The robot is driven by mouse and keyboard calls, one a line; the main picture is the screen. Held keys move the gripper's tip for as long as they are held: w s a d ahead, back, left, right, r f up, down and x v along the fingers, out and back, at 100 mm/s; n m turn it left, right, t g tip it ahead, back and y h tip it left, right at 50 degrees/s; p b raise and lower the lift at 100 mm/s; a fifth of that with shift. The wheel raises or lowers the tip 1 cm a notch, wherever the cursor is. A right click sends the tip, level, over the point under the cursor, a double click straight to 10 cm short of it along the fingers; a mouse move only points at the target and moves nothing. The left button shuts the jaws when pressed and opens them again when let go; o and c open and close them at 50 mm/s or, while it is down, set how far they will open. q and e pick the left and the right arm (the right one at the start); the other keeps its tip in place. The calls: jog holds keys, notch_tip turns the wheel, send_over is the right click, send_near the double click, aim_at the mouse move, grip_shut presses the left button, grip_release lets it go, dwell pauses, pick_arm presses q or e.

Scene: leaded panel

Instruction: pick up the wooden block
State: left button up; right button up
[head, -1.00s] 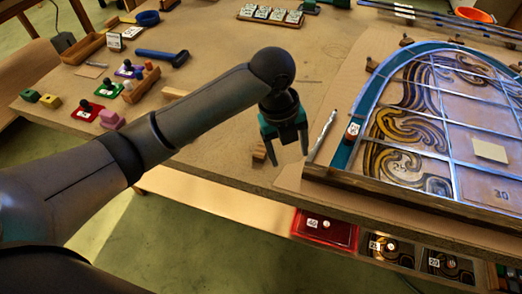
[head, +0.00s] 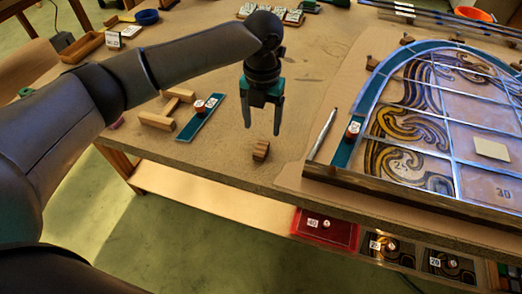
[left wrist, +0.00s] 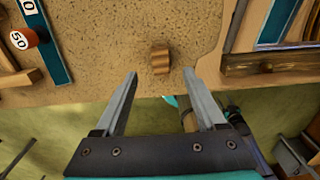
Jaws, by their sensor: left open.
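The wooden block (head: 261,150) is small and brown with grooves. It lies on the tabletop, left of the leaded panel (head: 440,120) and close to the table's front edge. My left gripper (head: 262,130) points down with its jaws open and empty. In the head view its fingertips show just above the block in the picture, apart from it. In the left wrist view the block (left wrist: 160,60) lies just past the gap between the fingertips (left wrist: 160,74), with nothing between them. My right gripper is not in view.
A teal strip with a red numbered knob (head: 200,118) and wooden pieces (head: 157,121) lie left of the block. A thin grey tool (head: 325,127) lies between block and panel. Bare tabletop surrounds the block. A red tray (head: 325,230) sits below the table edge.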

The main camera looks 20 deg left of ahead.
aim_at(262, 146)
pick_arm(q)
notch_tip(262, 146, down, 8)
jog(key=shift+r+b, duration=0.25)
jog(key=shift+b, duration=0.15)
grip_shut()
dwell(0.6)
